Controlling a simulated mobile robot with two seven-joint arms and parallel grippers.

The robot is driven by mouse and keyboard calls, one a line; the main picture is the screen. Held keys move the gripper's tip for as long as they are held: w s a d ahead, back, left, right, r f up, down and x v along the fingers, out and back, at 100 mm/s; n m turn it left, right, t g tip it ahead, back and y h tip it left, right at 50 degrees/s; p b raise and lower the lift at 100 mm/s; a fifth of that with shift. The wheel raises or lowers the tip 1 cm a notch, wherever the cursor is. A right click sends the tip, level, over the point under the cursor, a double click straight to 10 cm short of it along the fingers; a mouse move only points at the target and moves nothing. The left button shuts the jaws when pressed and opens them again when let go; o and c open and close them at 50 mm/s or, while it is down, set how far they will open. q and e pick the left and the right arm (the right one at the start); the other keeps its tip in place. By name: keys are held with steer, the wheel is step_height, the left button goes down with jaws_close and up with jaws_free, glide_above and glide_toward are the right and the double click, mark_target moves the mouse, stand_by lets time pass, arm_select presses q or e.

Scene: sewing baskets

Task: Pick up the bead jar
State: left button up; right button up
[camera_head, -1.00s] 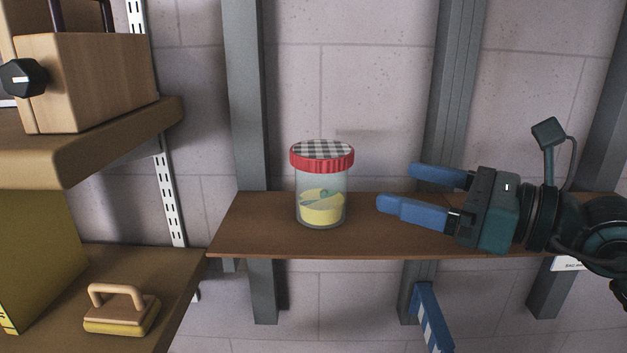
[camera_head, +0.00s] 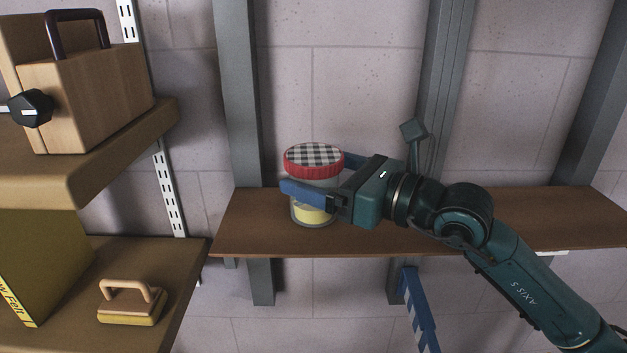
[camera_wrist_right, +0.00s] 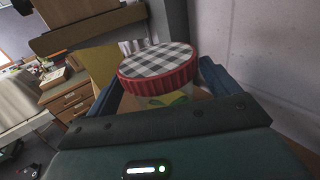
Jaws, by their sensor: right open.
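The bead jar (camera_head: 313,162) stands upright on the brown wall shelf (camera_head: 520,215). It has a red lid with a black-and-white checked top, a clear body and yellow contents. My right gripper (camera_head: 315,177) reaches in from the right, open, with one blue finger in front of the jar and the other behind it. In the right wrist view the jar's lid (camera_wrist_right: 160,66) sits between the two blue fingers. I cannot tell whether the fingers touch the jar. The near finger hides part of the jar's body. My left gripper is not in view.
At the left, an upper shelf (camera_head: 100,170) holds a wooden box (camera_head: 90,95) with a dark handle. A lower shelf (camera_head: 185,270) holds a yellow-based block with a wooden handle (camera_head: 130,302). Grey posts (camera_head: 240,120) stand behind the jar. The shelf left of the jar is clear.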

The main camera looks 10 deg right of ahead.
steer(key=shift+w+a, duration=0.45)
steer(key=shift+c, duration=0.5)
steer(key=c, duration=0.9)
